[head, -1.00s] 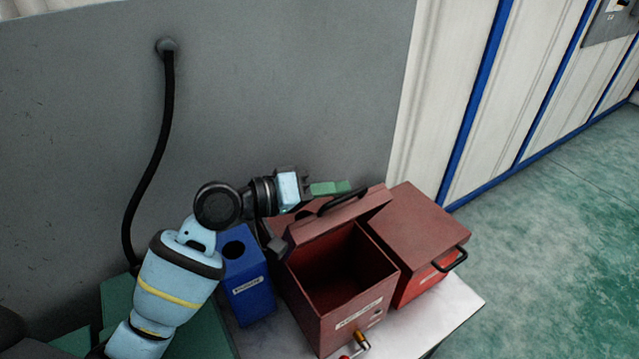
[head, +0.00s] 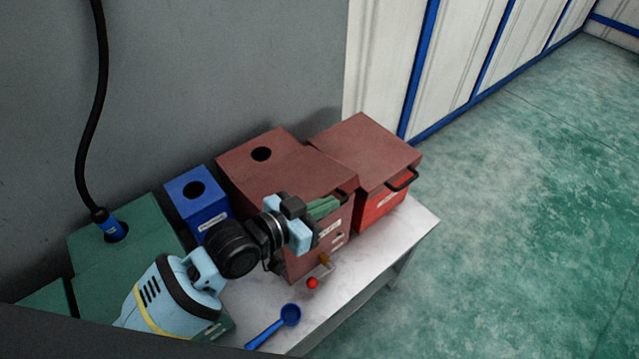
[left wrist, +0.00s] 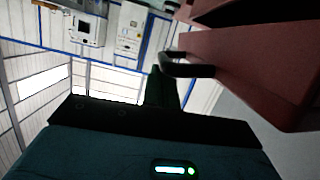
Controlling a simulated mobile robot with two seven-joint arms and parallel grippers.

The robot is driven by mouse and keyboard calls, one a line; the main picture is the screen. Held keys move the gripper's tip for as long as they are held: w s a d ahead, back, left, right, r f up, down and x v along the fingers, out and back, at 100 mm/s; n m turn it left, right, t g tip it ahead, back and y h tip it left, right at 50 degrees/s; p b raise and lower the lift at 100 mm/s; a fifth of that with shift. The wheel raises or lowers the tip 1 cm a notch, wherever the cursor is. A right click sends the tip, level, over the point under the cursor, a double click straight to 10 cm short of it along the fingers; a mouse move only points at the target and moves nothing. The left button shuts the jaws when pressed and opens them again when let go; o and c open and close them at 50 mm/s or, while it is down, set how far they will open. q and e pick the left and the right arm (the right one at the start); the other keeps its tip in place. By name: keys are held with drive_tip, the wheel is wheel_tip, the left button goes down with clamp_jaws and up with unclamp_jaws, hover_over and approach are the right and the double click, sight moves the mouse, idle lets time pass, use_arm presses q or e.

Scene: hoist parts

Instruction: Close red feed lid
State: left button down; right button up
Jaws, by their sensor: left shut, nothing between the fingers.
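The red feed box (head: 335,240) stands on the white table, with a round hole in its rear top. Its red lid (head: 290,178) lies over the opening, and the inside no longer shows from above. In the left wrist view the lid (left wrist: 255,65) carries a dark handle (left wrist: 188,68), with a dark wedge beside its edge. I cannot tell whether the lid is fully seated. My left gripper (head: 324,208) is shut and empty, its green fingers at the lid's front edge by the handle. Its fingers (left wrist: 163,88) also show close to the handle in the left wrist view; contact is unclear.
Another red box (head: 365,150) with a black handle stands close on the right. A blue box (head: 197,195) and a green box (head: 125,235) stand left. A blue scoop (head: 283,322) and a red knob (head: 312,283) are at the front. The floor (head: 520,200) to the right is clear.

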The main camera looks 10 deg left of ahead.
use_arm(q)
drive_tip(key=f, duration=0.2)
drive_tip(key=f+m, duration=0.1)
drive_tip(key=shift+s+d+f, duration=0.1)
drive_tip(key=shift+s+d, duration=0.2)
drive_tip(key=shift+d, duration=0.05)
use_arm(e)
drive_tip(key=shift+f, duration=0.25)
drive_tip(key=shift+s+f, duration=0.1)
drive_tip(key=shift+s, duration=0.35)
use_arm(q)
wheel_tip(320, 180, up, 5)
drive_tip(key=p, duration=0.3)
drive_tip(key=s+f+v, duration=0.1)
drive_tip(key=v, duration=0.8)
drive_tip(key=shift+s+b, duration=0.3)
use_arm(e)
drive_tip(key=r, duration=0.1)
drive_tip(key=w+r, duration=0.1)
drive_tip(key=r, duration=0.1)
drive_tip(key=shift+w+d+r+t, duration=0.1)
drive_tip(key=shift+d+r+t, duration=0.1)
drive_tip(key=shift+t, duration=0.1)
use_arm(q)
drive_tip(key=shift+d+r, duration=0.1)
drive_tip(key=shift+d, duration=0.05)
use_arm(e)
drive_tip(key=shift+a, duration=0.1)
